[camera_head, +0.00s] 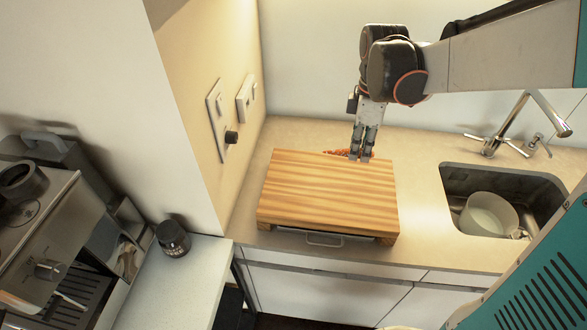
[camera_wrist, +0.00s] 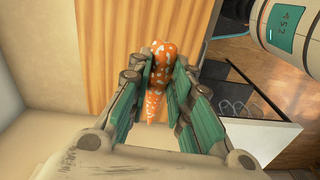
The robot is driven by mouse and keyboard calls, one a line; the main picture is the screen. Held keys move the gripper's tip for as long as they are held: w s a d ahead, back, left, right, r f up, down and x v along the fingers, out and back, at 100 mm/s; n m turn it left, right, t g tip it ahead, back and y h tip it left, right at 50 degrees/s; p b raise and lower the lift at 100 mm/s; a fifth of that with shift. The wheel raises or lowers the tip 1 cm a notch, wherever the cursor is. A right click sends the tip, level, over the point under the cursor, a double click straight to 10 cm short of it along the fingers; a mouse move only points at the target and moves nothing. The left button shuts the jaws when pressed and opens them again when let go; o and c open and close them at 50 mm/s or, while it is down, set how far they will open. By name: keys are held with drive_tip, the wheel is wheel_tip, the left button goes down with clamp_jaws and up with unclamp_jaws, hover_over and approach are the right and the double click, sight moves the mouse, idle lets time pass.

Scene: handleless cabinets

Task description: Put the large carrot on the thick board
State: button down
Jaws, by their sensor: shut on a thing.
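My gripper (camera_head: 362,156) is shut on the large carrot (camera_head: 340,153) at the back edge of the thick board. The carrot is orange with pale spots and lies between the fingers in the wrist view (camera_wrist: 156,76). The fingers hide part of it in the head view. The thick board (camera_head: 325,195) is a striped wooden block on the counter. It also shows behind the carrot in the wrist view (camera_wrist: 110,50). I cannot tell whether the carrot touches the board.
A sink (camera_head: 450,180) with a pale pot (camera_head: 488,213) in it is to the right, with a faucet (camera_head: 510,120) behind. A coffee machine (camera_head: 40,235) and a dark jar (camera_head: 172,238) are on the left. The board's top is clear.

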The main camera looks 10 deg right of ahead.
sight(349, 196)
wheel_tip(349, 196, down, 16)
drive_tip(key=b, duration=0.3)
drive_tip(key=shift+w+d, duration=0.1)
drive_tip(key=shift+f+b, duration=0.15)
drive_tip(key=shift+b, duration=0.2)
drive_tip(key=c, duration=1.5)
unclamp_jaws()
drive_tip(key=shift+o, duration=0.2)
